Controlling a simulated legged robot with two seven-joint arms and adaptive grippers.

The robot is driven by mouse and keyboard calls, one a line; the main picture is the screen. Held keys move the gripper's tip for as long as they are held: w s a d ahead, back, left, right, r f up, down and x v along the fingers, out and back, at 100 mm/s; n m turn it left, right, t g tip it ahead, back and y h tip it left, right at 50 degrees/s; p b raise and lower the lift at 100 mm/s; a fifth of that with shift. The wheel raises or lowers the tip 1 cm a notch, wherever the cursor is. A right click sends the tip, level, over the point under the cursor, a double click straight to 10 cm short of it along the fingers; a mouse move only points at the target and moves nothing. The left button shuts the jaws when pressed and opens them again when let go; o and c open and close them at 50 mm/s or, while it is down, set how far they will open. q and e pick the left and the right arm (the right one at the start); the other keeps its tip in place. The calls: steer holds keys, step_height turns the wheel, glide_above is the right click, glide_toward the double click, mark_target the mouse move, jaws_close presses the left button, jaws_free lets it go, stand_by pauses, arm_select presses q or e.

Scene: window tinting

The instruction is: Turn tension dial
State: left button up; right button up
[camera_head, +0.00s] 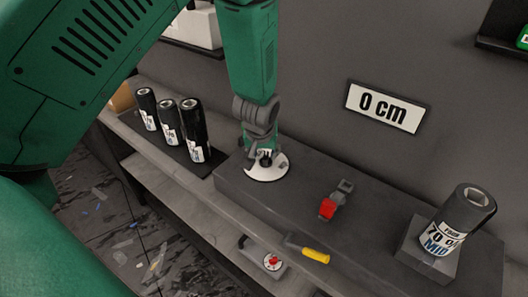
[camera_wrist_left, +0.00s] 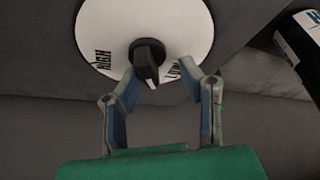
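The tension dial is a white disc (camera_head: 270,174) with a black knob on a dark grey bench block. In the left wrist view the disc (camera_wrist_left: 190,22) carries the words HIGH on the left and LOW on the right. The black knob (camera_wrist_left: 148,58) has a white mark facing the gripper, between the two words. My left gripper (camera_head: 262,153) is right over the dial, pointing down. In the left wrist view its blue-padded fingers (camera_wrist_left: 157,72) are spread on either side of the knob, with visible gaps. My right gripper is not in view.
Several black film rolls (camera_head: 195,130) stand left of the dial. A red and grey tool (camera_head: 335,203) and a yellow-handled tool (camera_head: 315,255) lie to the right. A "70 % MID" roll (camera_head: 460,222) stands far right. A "0 cm" sign (camera_head: 388,106) hangs on the wall.

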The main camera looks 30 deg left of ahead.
arm_select(q)
steer(key=shift+d, duration=0.3)
jaws_close()
steer(key=shift+d, duration=0.35)
steer(key=shift+a+m, duration=0.25)
steer(key=shift+m, duration=0.25)
steer(key=shift+d+m+h+p, duration=0.2)
steer(key=shift+m+h+p, duration=0.2)
steer(key=shift+m+p, duration=0.4)
steer(key=m+h, duration=0.1)
steer(key=m, duration=0.1)
steer(key=shift+s+m+p, duration=0.1)
steer(key=shift+m+p, duration=0.2)
steer(key=shift+m, duration=0.3)
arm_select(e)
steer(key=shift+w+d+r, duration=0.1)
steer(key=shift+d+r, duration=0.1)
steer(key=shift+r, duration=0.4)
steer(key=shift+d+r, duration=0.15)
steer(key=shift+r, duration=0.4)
arm_select(q)
steer(key=shift+f, duration=0.1)
